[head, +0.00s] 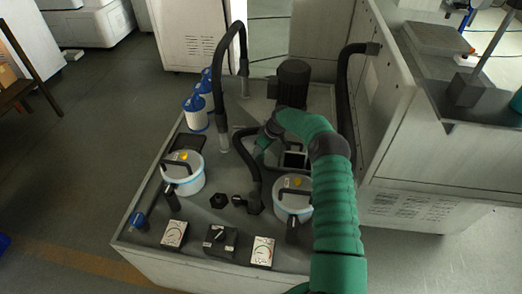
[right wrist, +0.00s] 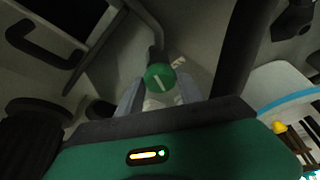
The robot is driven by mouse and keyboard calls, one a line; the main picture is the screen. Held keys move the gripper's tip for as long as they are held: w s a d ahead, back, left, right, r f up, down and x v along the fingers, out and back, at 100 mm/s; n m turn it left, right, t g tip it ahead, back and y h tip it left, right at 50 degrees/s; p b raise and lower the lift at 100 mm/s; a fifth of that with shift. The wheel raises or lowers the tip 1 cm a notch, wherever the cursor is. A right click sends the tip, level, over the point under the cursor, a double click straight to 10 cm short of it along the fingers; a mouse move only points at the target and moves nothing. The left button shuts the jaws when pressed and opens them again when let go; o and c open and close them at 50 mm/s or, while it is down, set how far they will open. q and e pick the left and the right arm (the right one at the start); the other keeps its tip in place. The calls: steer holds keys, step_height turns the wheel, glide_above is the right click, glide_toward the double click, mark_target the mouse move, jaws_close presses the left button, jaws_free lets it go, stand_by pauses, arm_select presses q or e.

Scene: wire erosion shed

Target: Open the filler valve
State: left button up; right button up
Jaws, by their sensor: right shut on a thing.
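A round green knob with a white line across its face (right wrist: 160,78) shows in the right wrist view; I take it to be the filler valve's handle. The line runs slightly slanted. My right gripper (right wrist: 162,92) has its two grey fingers on either side of the knob and is shut on it. In the head view my right arm reaches in from the lower right, and the right gripper (head: 262,146) is at the middle of the tank unit, beside the black hose. My left gripper is not in view.
The tank unit's top (head: 150,205) carries two white lidded filter pots (head: 182,177), several blue-and-white cartridges, a black motor (head: 292,80) and gauges (head: 174,234). A black hose (head: 247,165) runs close by my gripper. A blue handle (head: 138,219) is at the front-left corner. A tall cabinet stands right.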

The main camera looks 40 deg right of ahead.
steer(key=shift+d, duration=0.1)
steer(key=o, duration=1.4)
steer(key=p+v, duration=0.1)
steer(key=v, duration=1.5)
steer(key=shift+s+r, duration=0.1)
steer(key=shift+r, duration=0.2)
steer(key=s+a+r+g+p, duration=0.1)
steer(key=s+a+r+p, duration=0.1)
steer(key=a, duration=1)
steer(key=s+a+r+g+p, duration=0.1)
steer(key=s+a+p, duration=0.15)
steer(key=a, duration=0.95)
steer(key=shift+m+h, duration=0.4)
steer(key=shift+m, duration=0.5)
steer(key=s+a, duration=0.3)
steer(key=s, duration=0.2)
steer(key=s+a+p, duration=0.1)
steer(key=s+a, duration=0.2)
steer(key=s, duration=0.2)
steer(key=s+a+r, duration=0.1)
steer(key=s+a, duration=0.3)
steer(key=s, duration=0.1)
steer(key=shift+s+a, duration=0.1)
steer(key=shift+s, duration=0.3)
